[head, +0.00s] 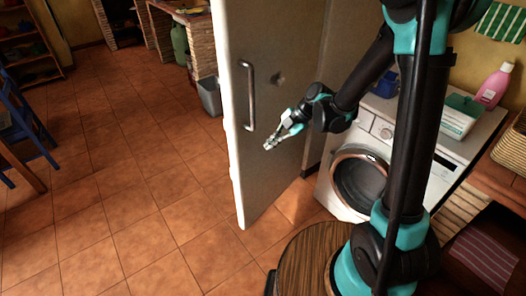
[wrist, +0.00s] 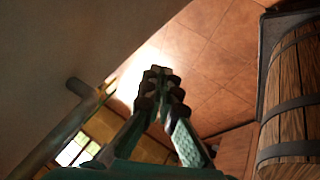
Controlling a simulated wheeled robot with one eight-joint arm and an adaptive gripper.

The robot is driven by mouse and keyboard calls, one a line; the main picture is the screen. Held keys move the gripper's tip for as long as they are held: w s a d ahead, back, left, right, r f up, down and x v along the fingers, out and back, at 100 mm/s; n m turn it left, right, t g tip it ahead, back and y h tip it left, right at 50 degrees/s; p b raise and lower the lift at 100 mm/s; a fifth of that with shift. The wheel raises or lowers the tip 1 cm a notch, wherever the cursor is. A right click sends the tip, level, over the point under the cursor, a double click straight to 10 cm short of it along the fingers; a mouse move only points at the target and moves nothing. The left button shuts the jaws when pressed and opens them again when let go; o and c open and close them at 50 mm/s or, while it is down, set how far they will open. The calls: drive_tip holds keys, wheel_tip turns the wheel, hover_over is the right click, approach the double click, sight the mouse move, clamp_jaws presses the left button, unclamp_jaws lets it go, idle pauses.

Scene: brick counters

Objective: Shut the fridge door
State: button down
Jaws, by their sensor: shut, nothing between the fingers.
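The fridge door (head: 290,50) is a tall pale panel in the middle of the head view. It stands out over the tiled floor, its handle face towards my arm. A vertical metal bar handle (head: 250,95) is near its left edge. The fridge's inside is hidden. My gripper (head: 267,146) is shut and empty, low in front of the door face, to the right of and below the handle. In the wrist view, the closed fingertips (wrist: 160,72) are beside the door surface (wrist: 70,40), with the handle (wrist: 55,135) at lower left. I cannot tell whether they touch the door.
A washing machine (head: 358,208) with a round door stands right of the fridge door. A wooden barrel (head: 305,258) is close below my arm; it also shows in the wrist view (wrist: 290,125). A grey bin (head: 210,96) stands beyond the door. The tiled floor at left is open.

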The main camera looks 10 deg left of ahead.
approach(241, 161)
wheel_tip(241, 161, down, 3)
drive_tip(key=s+d, duration=0.1)
drive_tip(key=s, duration=0.2)
drive_tip(key=shift+w+a+f, duration=0.1)
drive_tip(key=shift+w+a, duration=0.45)
drive_tip(key=shift+a, duration=0.35)
drive_tip(key=shift+w+a+f, duration=0.1)
drive_tip(key=shift+w+a, duration=0.5)
drive_tip(key=shift+a, duration=0.35)
